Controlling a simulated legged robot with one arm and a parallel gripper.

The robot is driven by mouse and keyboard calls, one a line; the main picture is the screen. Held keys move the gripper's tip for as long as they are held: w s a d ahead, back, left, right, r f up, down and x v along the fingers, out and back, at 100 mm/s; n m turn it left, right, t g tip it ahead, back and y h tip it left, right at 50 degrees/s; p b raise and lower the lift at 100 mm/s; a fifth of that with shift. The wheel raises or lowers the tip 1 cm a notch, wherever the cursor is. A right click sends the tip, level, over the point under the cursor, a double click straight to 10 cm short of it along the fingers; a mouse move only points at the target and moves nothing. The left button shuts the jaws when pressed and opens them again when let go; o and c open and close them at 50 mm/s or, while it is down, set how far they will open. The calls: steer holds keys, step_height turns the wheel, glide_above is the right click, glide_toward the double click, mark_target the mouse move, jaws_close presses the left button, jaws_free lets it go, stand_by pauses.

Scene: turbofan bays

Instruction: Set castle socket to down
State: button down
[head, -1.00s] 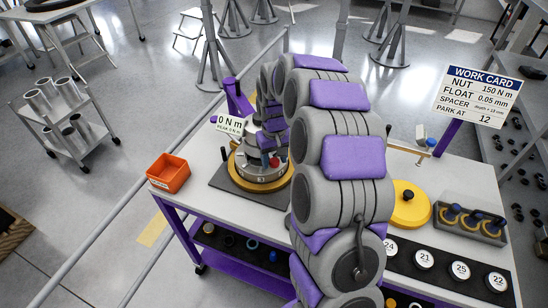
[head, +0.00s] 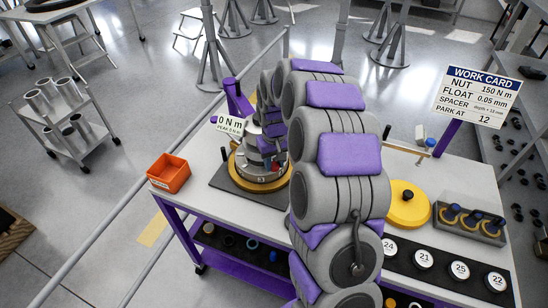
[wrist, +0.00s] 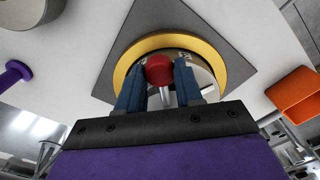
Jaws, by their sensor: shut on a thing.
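A red ball knob (wrist: 158,69) on a short silver rod (wrist: 165,97) sits between the two blue fingers of my gripper (wrist: 159,84) in the wrist view. My gripper is shut on this knob. Behind it is a round silver fixture with a yellow ring (wrist: 123,67) on a dark square plate (wrist: 190,24). In the head view, the silver fixture (head: 252,160) stands in the yellow ring on the bench, with my gripper at its right side, partly hidden by my arm. I cannot tell which part is the castle socket.
A sign reading 0 N m (head: 230,124) stands behind the fixture. An orange bin (head: 169,174) is on the bench's left end. A yellow disc (head: 409,205), a tray of parts (head: 470,222) and numbered pucks (head: 460,270) lie to the right. My arm hides the bench's middle.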

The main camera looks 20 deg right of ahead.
steer(key=shift+s+f, duration=0.1)
steer(key=shift+f, duration=0.8)
steer(key=c, duration=1.1)
jaws_free()
steer(key=shift+o, duration=0.7)
steer(key=shift+f, duration=0.1)
steer(key=shift+o, duration=1.1)
steer(key=shift+r, duration=0.2)
step_height(320, 180, up, 17)
steer(key=p, duration=0.2)
steer(key=shift+p, duration=0.3)
steer(key=shift+r, duration=0.1)
